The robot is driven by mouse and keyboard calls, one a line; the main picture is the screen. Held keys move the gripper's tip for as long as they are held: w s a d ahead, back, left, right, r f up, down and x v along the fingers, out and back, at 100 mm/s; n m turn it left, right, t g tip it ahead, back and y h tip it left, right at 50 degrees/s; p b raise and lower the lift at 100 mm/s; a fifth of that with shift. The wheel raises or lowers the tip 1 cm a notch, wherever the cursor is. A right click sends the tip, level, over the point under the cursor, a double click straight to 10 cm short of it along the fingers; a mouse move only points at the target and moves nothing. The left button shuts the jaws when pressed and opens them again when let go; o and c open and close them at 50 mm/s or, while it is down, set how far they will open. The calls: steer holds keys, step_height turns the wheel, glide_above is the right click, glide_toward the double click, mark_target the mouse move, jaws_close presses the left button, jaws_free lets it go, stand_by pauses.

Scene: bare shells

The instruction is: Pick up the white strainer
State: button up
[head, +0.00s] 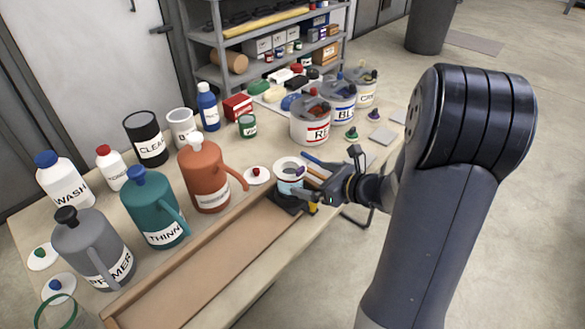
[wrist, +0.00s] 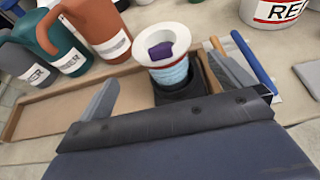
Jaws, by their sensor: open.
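The white strainer (head: 290,167) shows as a flared white rim on a pale blue body, standing upright on a dark block (head: 288,200) at the tray's far end. In the wrist view the strainer (wrist: 160,32) is near the middle, with a purple thing (wrist: 160,51) inside its rim. My gripper (head: 322,184) is open, just right of the strainer in the head view. In the wrist view my gripper (wrist: 164,75) has one finger on each side of the strainer; whether either touches it I cannot tell.
Orange (head: 205,177), teal (head: 155,208) and grey (head: 92,248) jugs stand left of the long brown tray (head: 195,272). Labelled tubs, including a red-labelled one (head: 310,123), stand behind. Long-handled tools (wrist: 253,62) lie beside the right finger. A white lid (head: 257,176) lies near the strainer.

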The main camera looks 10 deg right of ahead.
mark_target(302, 172)
steer(key=shift+x, duration=0.9)
steer(key=shift+w+r+p+x, duration=0.15)
steer(key=shift+r+p+x, duration=0.05)
steer(key=shift+x, duration=1.15)
steer(key=shift+w+r+p+x, duration=0.15)
steer(key=shift+x, duration=1.25)
steer(key=shift+d, duration=0.15)
steer(key=shift+s, duration=0.1)
steer(key=shift+c, duration=0.2)
steer(key=shift+r, duration=0.1)
steer(key=c, duration=0.9)
